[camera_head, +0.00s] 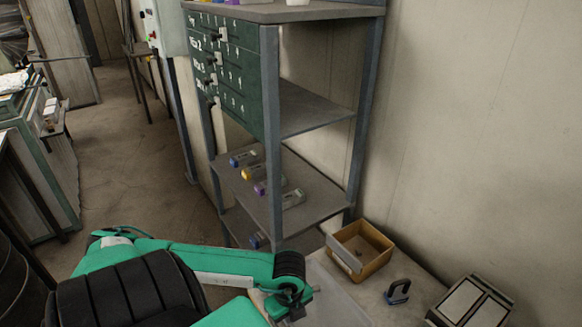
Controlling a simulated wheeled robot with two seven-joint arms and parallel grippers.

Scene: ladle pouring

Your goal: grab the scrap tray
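A tan open-topped box (374,269), the likely scrap tray, sits on the pale surface at the lower right, close to the wall. A small dark bit lies inside it, and a grey strip runs along its left side. My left arm comes in from the lower left. My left gripper (292,303) is at the bottom edge, left of and nearer than the box, apart from it. Its fingers are small and dark, so I cannot tell whether they are open or shut. My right gripper is not in view.
A dark handle-shaped object (397,291) and a dark case with pale panels (469,304) are right of the box. A pale, see-through sheet or bin (335,300) is beside my gripper. Floor at left is open.

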